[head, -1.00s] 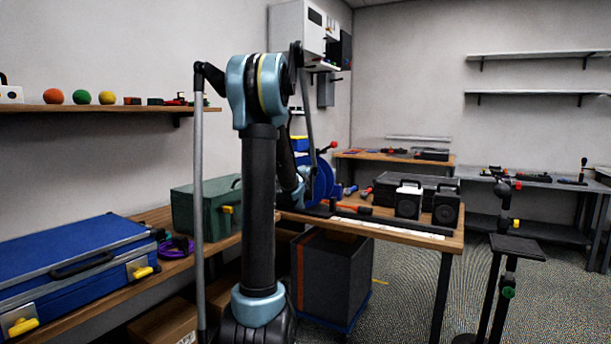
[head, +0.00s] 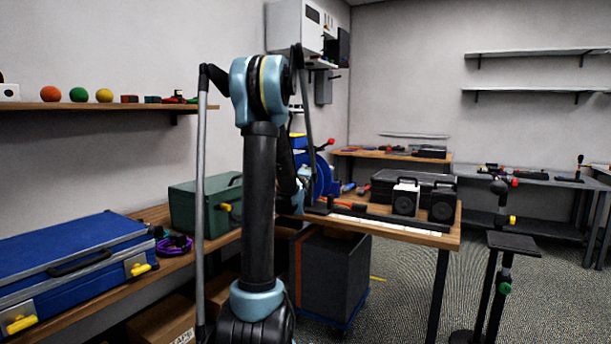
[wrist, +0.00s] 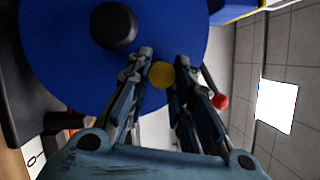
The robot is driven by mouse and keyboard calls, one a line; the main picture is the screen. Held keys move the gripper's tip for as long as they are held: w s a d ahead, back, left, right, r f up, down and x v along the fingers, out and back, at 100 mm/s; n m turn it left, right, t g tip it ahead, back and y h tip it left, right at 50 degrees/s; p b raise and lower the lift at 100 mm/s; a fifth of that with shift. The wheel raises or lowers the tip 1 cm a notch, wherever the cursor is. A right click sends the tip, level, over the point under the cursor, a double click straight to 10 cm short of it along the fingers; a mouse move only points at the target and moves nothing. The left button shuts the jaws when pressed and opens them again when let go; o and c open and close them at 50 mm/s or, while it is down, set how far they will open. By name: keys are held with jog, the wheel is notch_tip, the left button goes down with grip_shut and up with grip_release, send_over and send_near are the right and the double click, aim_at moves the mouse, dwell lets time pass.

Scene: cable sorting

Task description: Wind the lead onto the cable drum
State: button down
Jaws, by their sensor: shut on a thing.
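The blue cable drum (head: 326,178) stands on the wooden bench, partly hidden behind my arm in the head view. In the wrist view its round blue face (wrist: 60,60) fills the upper left, with a black hub (wrist: 113,26). My gripper (wrist: 164,68) is in front of this face, its fingers on either side of a yellow knob (wrist: 162,75) and shut on it. I cannot make out the lead clearly; an orange-red piece (head: 340,205) lies on the bench beside the drum.
A red knob (wrist: 220,101) sits just right of my fingers. Black speakers (head: 441,206) and a dark case (head: 385,186) stand on the bench to the right. A green box (head: 196,208), a purple cable coil (head: 174,246) and a blue case (head: 75,262) are at left.

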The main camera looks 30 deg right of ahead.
jog(key=shift+w+a+f, duration=0.1)
jog(key=shift+w+a, duration=0.05)
jog(key=c, duration=1.8)
grip_release()
jog(key=shift+c, duration=0.2)
jog(key=o, duration=0.4)
jog(key=shift+w+f, duration=0.2)
jog(key=shift+w, duration=0.1)
jog(key=shift+s+r, duration=0.15)
jog(key=shift+s, duration=0.1)
jog(key=shift+s, duration=0.2)
jog(key=v, duration=1.1)
jog(key=shift+a, duration=0.35)
